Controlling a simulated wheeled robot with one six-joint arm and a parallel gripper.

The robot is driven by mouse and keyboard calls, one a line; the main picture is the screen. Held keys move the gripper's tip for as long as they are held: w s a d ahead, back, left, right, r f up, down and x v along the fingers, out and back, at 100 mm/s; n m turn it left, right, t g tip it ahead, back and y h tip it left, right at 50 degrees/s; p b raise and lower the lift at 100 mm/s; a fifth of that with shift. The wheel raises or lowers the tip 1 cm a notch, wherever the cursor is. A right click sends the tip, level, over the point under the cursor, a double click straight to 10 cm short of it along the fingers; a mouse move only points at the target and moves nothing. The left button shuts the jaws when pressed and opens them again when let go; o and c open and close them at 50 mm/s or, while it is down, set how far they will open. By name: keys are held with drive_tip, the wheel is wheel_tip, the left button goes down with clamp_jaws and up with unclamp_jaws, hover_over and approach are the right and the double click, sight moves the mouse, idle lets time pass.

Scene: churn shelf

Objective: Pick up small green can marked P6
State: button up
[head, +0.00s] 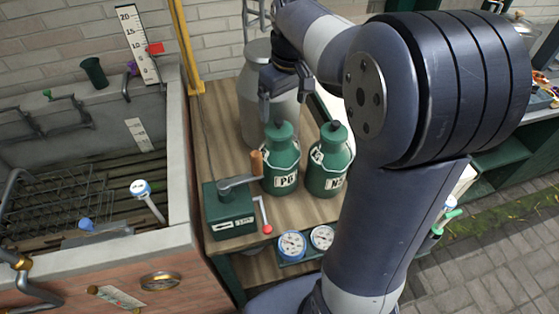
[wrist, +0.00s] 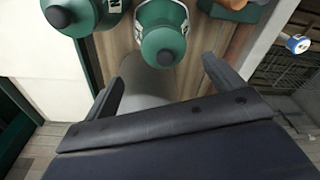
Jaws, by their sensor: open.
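The small green can marked P6 (head: 281,168) stands upright on the wooden shelf top in the head view, its white label facing the camera. In the wrist view the can (wrist: 163,32) is seen from above, just beyond the fingertips and roughly centred between them. My gripper (head: 284,108) is open and empty, pointing down above and behind the can. Its two fingers also show in the wrist view (wrist: 162,72), apart from the can. No contact with the can is visible.
A second green can, its label starting with N (head: 327,168), stands close on the right. A large grey churn (head: 255,112) stands behind. A stone trough (head: 178,160) lies left.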

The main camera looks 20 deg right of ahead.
sight(279, 128)
drive_tip(key=f, duration=0.6)
drive_tip(key=a+f+p, duration=0.1)
drive_tip(key=f, duration=0.3)
drive_tip(key=shift+w, duration=0.35)
drive_tip(key=shift+c, duration=0.2)
drive_tip(key=shift+r, duration=0.1)
clamp_jaws()
